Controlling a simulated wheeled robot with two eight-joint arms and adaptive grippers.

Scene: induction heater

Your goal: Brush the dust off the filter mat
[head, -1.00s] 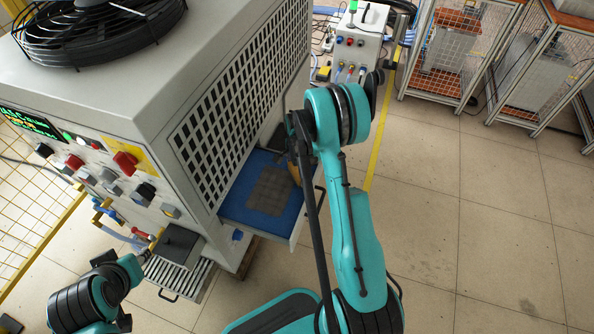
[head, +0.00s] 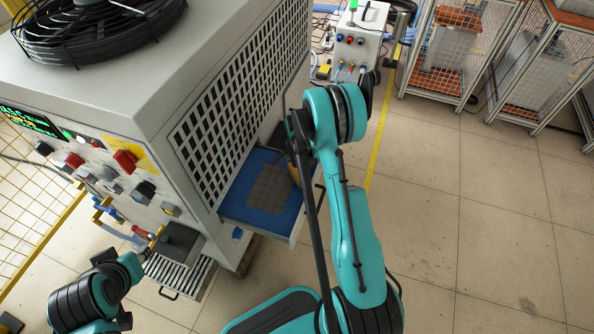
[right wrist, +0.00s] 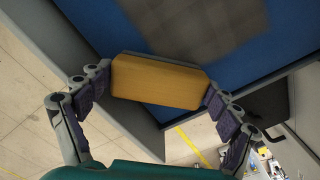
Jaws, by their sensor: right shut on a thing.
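The blue filter mat (head: 232,200) lies in a pulled-out drawer at the side of the grey machine. A grey-brown dust patch (head: 268,190) covers its middle and also shows, blurred, in the right wrist view (right wrist: 190,25). My right gripper (right wrist: 157,88) is shut on a wooden brush (right wrist: 155,82), one finger at each end. The brush is over the mat's right side near the drawer wall; I cannot tell whether its bristles touch. In the head view my right arm partly hides the brush (head: 294,171). My left gripper (head: 140,257) is low at the left; its jaws are unclear.
The machine's grille (head: 240,110) rises beside the drawer (head: 262,232). A dark block (head: 180,243) sits on a ribbed tray near my left gripper. A hose-and-socket unit (head: 357,40) stands behind.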

